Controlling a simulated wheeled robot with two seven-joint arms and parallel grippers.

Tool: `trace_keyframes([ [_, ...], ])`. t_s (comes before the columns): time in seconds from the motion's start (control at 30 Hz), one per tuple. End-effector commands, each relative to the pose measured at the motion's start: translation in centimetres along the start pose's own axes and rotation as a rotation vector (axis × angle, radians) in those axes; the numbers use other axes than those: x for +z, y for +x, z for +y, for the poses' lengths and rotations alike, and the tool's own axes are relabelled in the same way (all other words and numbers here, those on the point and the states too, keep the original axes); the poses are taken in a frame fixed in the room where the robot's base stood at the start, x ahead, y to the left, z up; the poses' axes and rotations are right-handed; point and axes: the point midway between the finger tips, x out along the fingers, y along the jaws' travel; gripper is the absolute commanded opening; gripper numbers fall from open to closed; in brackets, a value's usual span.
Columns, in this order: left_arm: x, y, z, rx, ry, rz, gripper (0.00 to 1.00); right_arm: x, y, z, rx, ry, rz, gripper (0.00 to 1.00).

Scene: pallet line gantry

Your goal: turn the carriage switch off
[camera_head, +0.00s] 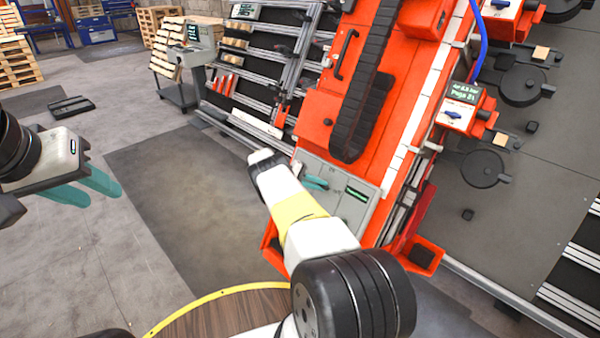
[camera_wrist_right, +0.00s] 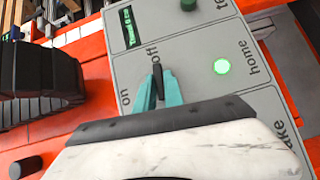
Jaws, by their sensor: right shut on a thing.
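The carriage switch (camera_wrist_right: 157,72) is a small dark lever on a grey control panel (camera_wrist_right: 205,45), beside the labels "on" and "off". In the right wrist view its visible end points up, near "off"; its base is hidden by my fingers. My right gripper (camera_wrist_right: 160,88) has teal fingers shut on the lever. In the head view the right gripper (camera_head: 316,183) is at the panel (camera_head: 340,212), partly hidden by my wrist. My left gripper (camera_head: 102,197) is at the left, empty, with its teal fingers apart, far from the panel.
The panel has a lit green button (camera_wrist_right: 221,66) by "home" and a small display (camera_wrist_right: 121,28). A black cable chain (camera_head: 362,85) runs along the orange carriage (camera_head: 318,100). Machine stations (camera_head: 462,115) stand at the right. Floor at the left is mostly clear.

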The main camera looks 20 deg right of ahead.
Motion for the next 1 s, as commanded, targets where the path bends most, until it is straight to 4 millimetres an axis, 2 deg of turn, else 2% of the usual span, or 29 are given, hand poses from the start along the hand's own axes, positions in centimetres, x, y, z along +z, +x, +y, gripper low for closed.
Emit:
trace_keyframes([
  [0.3, 0.00, 0.00, 0.00, 0.000, 0.000, 0.000, 0.36, 0.07, 0.10, -0.29, 0.061, -0.079, -0.002, 0.00],
  [0.77, 0.00, 0.00, 0.00, 0.000, 0.000, 0.000, 0.36, 0.11, 0.17, -0.31, 0.070, -0.091, -0.003, 0.00],
  [0.8, 0.00, 0.00, 0.00, 0.000, 0.000, 0.000, 0.36, 0.11, 0.17, -0.31, 0.070, -0.091, -0.003, 0.15],
  [0.9, 0.00, 0.00, 0.00, 0.000, 0.000, 0.000, 0.36, 0.10, 0.16, -0.27, 0.070, -0.090, -0.003, 0.34],
  [1.0, 0.00, 0.00, 0.00, 0.000, 0.000, 0.000, 0.36, 0.07, 0.13, -0.22, 0.070, -0.089, -0.002, 0.35],
])
